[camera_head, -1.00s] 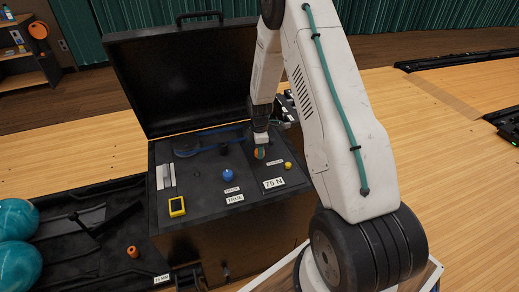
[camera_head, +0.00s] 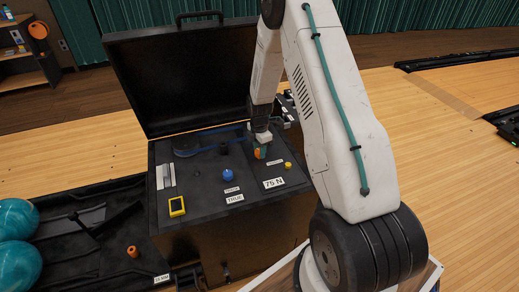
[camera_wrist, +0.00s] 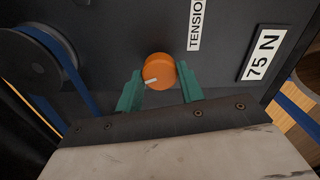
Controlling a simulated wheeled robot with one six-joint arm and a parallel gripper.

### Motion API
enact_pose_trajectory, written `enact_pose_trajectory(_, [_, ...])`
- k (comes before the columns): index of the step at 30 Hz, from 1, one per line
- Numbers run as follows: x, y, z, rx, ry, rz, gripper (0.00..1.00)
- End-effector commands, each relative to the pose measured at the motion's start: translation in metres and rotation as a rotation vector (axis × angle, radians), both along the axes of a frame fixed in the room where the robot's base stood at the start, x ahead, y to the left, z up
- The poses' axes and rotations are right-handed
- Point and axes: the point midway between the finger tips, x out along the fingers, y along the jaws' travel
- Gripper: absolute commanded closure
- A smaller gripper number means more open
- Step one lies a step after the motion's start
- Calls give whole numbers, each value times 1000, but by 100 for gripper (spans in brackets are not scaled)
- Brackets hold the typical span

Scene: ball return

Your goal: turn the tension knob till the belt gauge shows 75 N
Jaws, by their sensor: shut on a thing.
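The orange tension knob (camera_wrist: 160,70) has a white pointer mark turned to the lower left in the wrist view. My gripper (camera_wrist: 160,78) has its two green fingers on either side of the knob, shut on it. In the head view the gripper (camera_head: 262,147) reaches down to the knob (camera_head: 258,154), which is partly covered by the fingers. A white label reading 75 N (camera_head: 273,183) lies on the panel near the knob. A yellow-framed device (camera_head: 177,206), perhaps the gauge, sits at the panel's front left; its display is too small to read.
A blue belt (camera_head: 225,128) runs round a dark pulley (camera_head: 186,146) at the back of the panel. A blue knob (camera_head: 228,175) and a small yellow knob (camera_head: 288,165) stand nearby. The case lid (camera_head: 185,75) is open behind. Teal balls (camera_head: 18,265) lie at left.

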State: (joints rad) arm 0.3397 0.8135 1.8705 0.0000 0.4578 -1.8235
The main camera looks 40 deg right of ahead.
Motion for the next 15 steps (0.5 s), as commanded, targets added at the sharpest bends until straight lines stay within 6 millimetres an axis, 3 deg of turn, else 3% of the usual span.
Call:
enact_pose_trajectory(4, [1,0,1,-1,-3,-1,85])
enact_pose_trajectory(5, [1,0,1,-1,-3,-1,54])
enact_pose_trajectory(6, [1,0,1,-1,-2,-1,43])
enact_pose_trajectory(15, [0,0,1,0,-1,-1,41])
